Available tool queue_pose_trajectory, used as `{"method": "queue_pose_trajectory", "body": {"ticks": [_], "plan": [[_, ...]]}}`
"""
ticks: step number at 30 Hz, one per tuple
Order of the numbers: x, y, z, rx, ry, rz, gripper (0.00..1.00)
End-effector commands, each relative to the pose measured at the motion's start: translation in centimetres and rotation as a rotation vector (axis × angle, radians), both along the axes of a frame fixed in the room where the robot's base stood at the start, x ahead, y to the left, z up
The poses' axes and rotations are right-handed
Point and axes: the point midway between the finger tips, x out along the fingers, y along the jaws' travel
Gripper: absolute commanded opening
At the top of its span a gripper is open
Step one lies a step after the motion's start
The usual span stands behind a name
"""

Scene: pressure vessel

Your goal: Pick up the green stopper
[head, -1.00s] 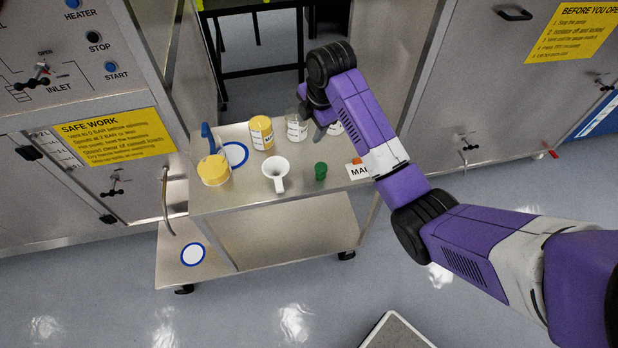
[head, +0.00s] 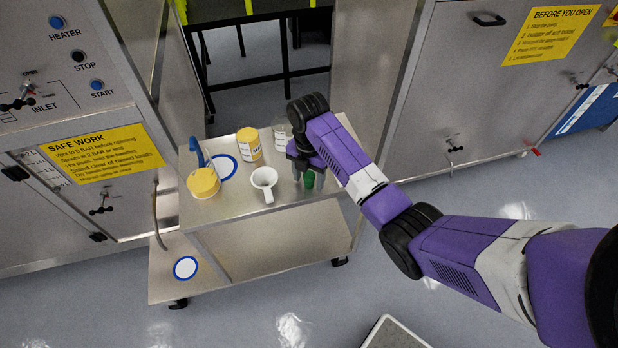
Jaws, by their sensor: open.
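The small green stopper (head: 309,180) stands on the steel trolley top (head: 233,204), right of the white funnel. My gripper (head: 308,178) points down at the stopper, its dark fingers open. One finger shows left of the stopper and another to its right. Part of the stopper is hidden by the fingers, and I cannot tell whether they touch it.
The white funnel (head: 264,178) is close on the left. A yellow-lidded jar (head: 248,145), a clear jar (head: 281,133) and a yellow tub (head: 203,183) stand on the trolley, with a blue-handled item (head: 196,152) at its left edge. Steel cabinets flank it.

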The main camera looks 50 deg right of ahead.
Motion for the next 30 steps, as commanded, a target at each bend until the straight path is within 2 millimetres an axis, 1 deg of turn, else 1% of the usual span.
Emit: {"method": "queue_pose_trajectory", "body": {"ticks": [3, 8, 9, 11, 15, 17, 18, 26, 30], "plan": [[-0.03, -0.02, -0.49, 0.000, 0.000, 0.000, 0.57], [-0.01, 0.00, -0.50, 0.000, 0.000, -0.001, 0.57], [-0.01, 0.00, -0.50, 0.000, -0.001, -0.001, 0.53], [-0.01, 0.00, -0.49, 0.000, -0.001, -0.001, 0.41], [-0.01, 0.00, -0.48, 0.000, -0.001, -0.001, 0.14], [-0.01, 0.00, -0.48, 0.000, -0.001, -0.001, 0.02], [-0.01, 0.00, -0.48, 0.000, -0.001, -0.001, 0.00], [0.00, -0.01, -0.41, 0.000, -0.001, -0.001, 0.00], [0.08, -0.03, 0.14, 0.000, -0.003, -0.001, 0.00]]}}
